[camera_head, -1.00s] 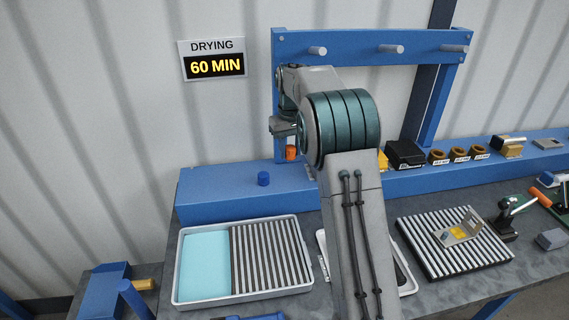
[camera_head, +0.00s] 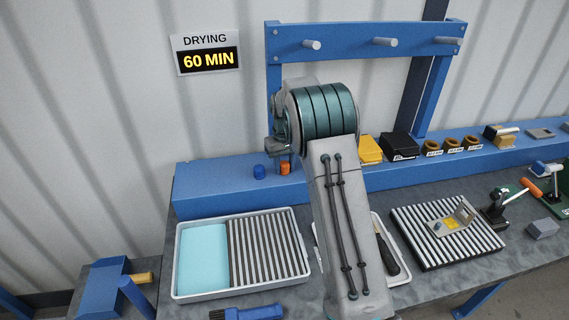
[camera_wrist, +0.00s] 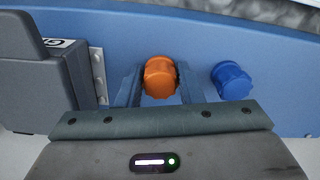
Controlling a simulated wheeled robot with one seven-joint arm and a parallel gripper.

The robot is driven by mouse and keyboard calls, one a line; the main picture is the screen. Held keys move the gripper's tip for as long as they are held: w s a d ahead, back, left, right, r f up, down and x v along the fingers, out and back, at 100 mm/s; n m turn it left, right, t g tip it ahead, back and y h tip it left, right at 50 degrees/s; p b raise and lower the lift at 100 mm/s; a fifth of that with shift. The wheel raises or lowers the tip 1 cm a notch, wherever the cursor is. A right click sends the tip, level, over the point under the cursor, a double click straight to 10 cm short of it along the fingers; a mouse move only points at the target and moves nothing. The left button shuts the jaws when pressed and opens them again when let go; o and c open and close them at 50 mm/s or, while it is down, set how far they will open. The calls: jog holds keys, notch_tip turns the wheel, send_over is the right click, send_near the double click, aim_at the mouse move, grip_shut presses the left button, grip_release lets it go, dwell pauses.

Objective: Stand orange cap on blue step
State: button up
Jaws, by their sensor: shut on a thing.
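The orange cap (camera_head: 285,168) is between my gripper's fingers, low over the blue step (camera_head: 225,187) along the back of the bench. In the wrist view the orange cap (camera_wrist: 160,77) sits between both fingertips. My gripper (camera_head: 284,160) is shut on it, pointing down. The cap looks at or very close to the step's top; I cannot tell whether it touches. A blue cap (camera_head: 259,172) stands on the step just left of it, apart; in the wrist view this blue cap (camera_wrist: 231,80) is to the right.
A grey tray (camera_head: 176,278) with a cyan pad and ribbed rack lies in front. A yellow block (camera_head: 370,150) and black box (camera_head: 399,146) stand on the step to the right. A blue peg frame (camera_head: 365,34) rises behind. The step left of the blue cap is clear.

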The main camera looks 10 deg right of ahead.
jog(key=shift+f, duration=0.2)
jog(key=o, duration=0.9)
jog(key=shift+o, duration=0.2)
jog(key=shift+r, duration=0.15)
